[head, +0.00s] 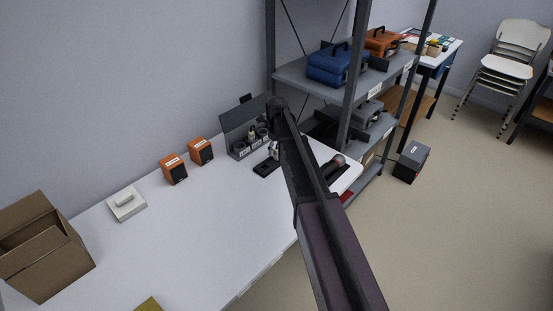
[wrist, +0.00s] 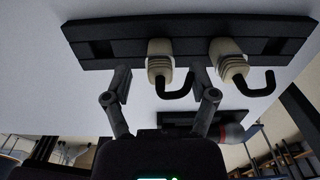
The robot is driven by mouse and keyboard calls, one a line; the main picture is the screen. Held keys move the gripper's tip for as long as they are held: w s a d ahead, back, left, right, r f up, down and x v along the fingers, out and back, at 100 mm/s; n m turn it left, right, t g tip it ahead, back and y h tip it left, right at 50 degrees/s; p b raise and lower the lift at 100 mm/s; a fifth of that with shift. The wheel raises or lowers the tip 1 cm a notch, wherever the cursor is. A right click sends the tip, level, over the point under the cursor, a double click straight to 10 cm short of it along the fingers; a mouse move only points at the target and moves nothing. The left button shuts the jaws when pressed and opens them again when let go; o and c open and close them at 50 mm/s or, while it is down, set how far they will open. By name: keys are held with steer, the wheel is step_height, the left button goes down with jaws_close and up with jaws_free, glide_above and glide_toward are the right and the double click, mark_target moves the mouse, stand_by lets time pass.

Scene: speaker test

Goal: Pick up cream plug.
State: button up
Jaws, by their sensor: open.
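Two cream plugs with ribbed necks and hooked black cables show in the wrist view. The left cream plug (wrist: 160,64) and the right cream plug (wrist: 228,62) sit side by side on a long dark holder (wrist: 105,42). My gripper (wrist: 161,76) is open, its two fingers apart. In that view the left plug lies between the fingertips, and the right plug is just outside the right finger. I cannot tell the depth between the fingers and the plugs. In the head view my arm partly hides this area.
Orange speakers (head: 173,170), a small white device (head: 127,204) and a cardboard box (head: 48,248) stand on the white table (head: 205,222). A grey labelled organizer (head: 243,120) is at the back. A grey shelf (head: 300,76) stands close on the right. The table's middle is clear.

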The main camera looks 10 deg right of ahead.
steer(key=shift+f+b, duration=0.65)
steer(key=shift+f, duration=0.3)
jaws_close()
